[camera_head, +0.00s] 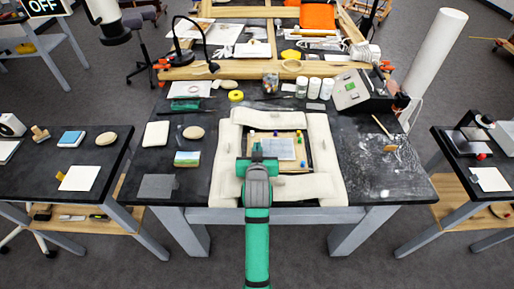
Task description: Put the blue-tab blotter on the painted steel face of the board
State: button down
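My green arm reaches in from the bottom centre, and my gripper (258,158) is over the near left part of a board (291,166) on the middle table. The fingers are too small and hidden to show whether they are open or hold anything. The board is tan, with a pale grey rectangle (279,149) on it and small coloured pieces around its edge. I cannot tell which surface is painted steel. A blue-topped white block (71,138) lies on the left table; I cannot tell whether it is the blue-tab blotter.
Thick cream padding (229,150) surrounds the board. A green-and-white block (187,158), a grey pad (157,187) and a white pad (156,134) lie to its left. Jars (314,88) and a grey sloped device (358,92) stand behind. The table's right front is mostly clear.

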jog(key=shift+f, duration=0.35)
jog(key=c, duration=2.4)
grip_release()
jog(key=shift+c, duration=0.2)
jog(key=o, duration=0.5)
jog(key=shift+f, duration=0.1)
jog(key=shift+s, duration=0.15)
jog(key=v, duration=1.1)
jog(key=shift+r, duration=0.4)
jog(key=shift+w, duration=0.25)
